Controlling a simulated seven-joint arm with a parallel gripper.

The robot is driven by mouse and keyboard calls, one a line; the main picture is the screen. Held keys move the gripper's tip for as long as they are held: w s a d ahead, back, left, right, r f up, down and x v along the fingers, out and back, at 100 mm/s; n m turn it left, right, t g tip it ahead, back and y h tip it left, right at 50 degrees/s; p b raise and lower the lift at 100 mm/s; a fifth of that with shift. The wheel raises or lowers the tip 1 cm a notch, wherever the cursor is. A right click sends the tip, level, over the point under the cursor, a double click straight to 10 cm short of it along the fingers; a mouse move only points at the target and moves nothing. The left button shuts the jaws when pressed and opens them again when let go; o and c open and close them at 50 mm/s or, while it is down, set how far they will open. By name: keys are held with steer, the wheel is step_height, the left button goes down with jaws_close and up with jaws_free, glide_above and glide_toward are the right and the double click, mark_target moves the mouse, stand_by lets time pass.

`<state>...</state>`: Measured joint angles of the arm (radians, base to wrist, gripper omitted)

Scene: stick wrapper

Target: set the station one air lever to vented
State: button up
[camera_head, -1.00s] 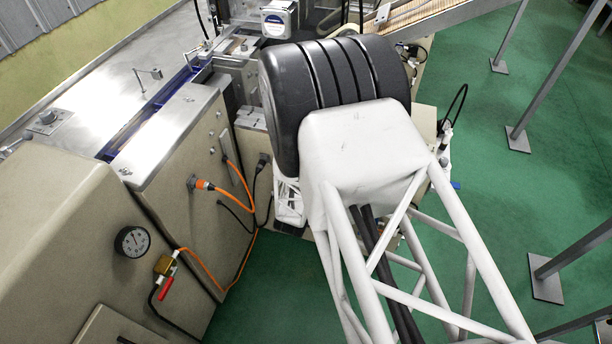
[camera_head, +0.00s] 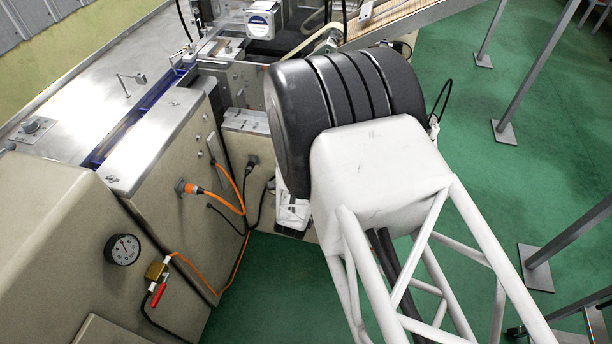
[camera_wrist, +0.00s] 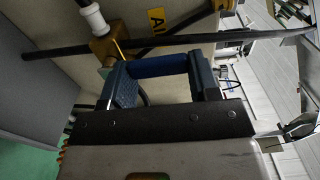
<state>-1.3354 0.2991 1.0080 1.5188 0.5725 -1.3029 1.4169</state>
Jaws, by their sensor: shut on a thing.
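In the wrist view a brass valve (camera_wrist: 106,46) with a blue lever (camera_wrist: 158,66) stands against a beige panel. A partly seen yellow label (camera_wrist: 157,19) beginning "AI" is beside it. My gripper (camera_wrist: 160,76) is shut on the blue lever, which spans the space between its fingers. In the head view my gripper and this valve are hidden behind my white arm. Another brass valve (camera_head: 155,271) with a red lever (camera_head: 158,294) sits below a round gauge (camera_head: 123,249) on the near left cabinet, apart from my arm.
A dark bar (camera_wrist: 220,37) crosses close above my fingers in the wrist view. The machine cabinet (camera_head: 172,150) with orange cables (camera_head: 216,198) stands left of my arm. Grey posts (camera_head: 540,75) rise on the right. Green floor (camera_head: 480,140) is open between.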

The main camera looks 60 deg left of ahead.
steer(key=o, duration=1.3)
steer(key=shift+v, duration=3.9)
steer(key=shift+r, duration=0.1)
